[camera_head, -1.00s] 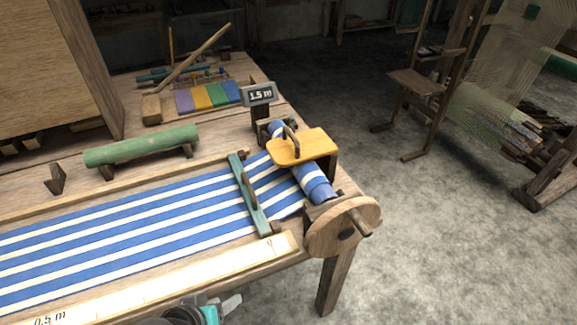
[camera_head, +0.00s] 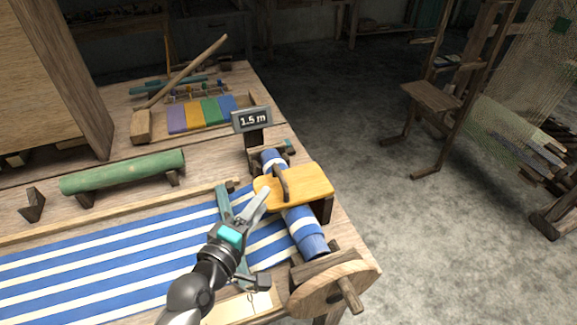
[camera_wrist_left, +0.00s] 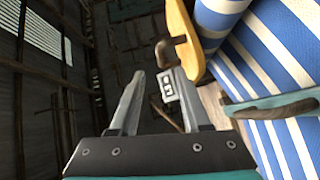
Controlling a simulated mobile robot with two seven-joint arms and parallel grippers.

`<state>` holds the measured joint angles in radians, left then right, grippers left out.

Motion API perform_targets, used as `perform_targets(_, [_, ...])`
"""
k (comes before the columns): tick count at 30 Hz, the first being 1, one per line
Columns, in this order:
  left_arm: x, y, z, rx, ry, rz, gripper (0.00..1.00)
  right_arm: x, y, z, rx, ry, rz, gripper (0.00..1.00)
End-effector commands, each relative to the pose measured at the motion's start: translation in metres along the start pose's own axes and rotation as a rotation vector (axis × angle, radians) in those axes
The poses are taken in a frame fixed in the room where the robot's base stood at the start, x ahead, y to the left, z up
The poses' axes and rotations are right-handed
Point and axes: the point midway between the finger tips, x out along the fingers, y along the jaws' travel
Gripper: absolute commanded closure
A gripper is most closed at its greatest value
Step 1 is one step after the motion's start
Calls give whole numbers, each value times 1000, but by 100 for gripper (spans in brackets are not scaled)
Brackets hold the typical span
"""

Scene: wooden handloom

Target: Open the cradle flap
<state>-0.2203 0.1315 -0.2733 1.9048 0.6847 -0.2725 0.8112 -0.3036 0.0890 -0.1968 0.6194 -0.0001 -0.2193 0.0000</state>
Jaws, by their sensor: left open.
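The cradle flap is a yellow board (camera_head: 308,184) with a dark curved handle (camera_head: 281,183) on top. It lies flat over the blue-and-white cloth roll (camera_head: 305,230) at the table's right end. My left gripper (camera_head: 260,199) is open and empty, at the flap's left edge near the handle in the head view. In the left wrist view the open fingers (camera_wrist_left: 156,75) point toward the handle (camera_wrist_left: 163,50), and the flap (camera_wrist_left: 184,38) shows just beyond them. I cannot tell whether a finger touches the flap. My right gripper is not in view.
A teal bar (camera_head: 222,200) crosses the striped cloth (camera_head: 110,248), partly behind my left arm. A wooden crank wheel (camera_head: 328,288) stands at the near right corner. Floor to the right is open.

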Motion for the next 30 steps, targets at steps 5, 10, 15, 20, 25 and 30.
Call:
perform_targets(5, [32, 0, 0, 2, -1, 2, 53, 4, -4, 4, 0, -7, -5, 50])
perform_targets(10, [62, 0, 0, 2, -2, 1, 53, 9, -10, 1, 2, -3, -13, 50])
perform_targets(15, [92, 0, 1, 4, -2, 0, 53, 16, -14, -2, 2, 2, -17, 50])
perform_targets(20, [114, -1, 1, 5, -2, -1, 53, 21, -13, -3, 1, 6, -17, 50])
perform_targets(25, [128, -1, 1, 5, -2, -1, 53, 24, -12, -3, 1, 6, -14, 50])
perform_targets(30, [133, 0, 0, 5, -2, -2, 53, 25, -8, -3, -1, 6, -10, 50])
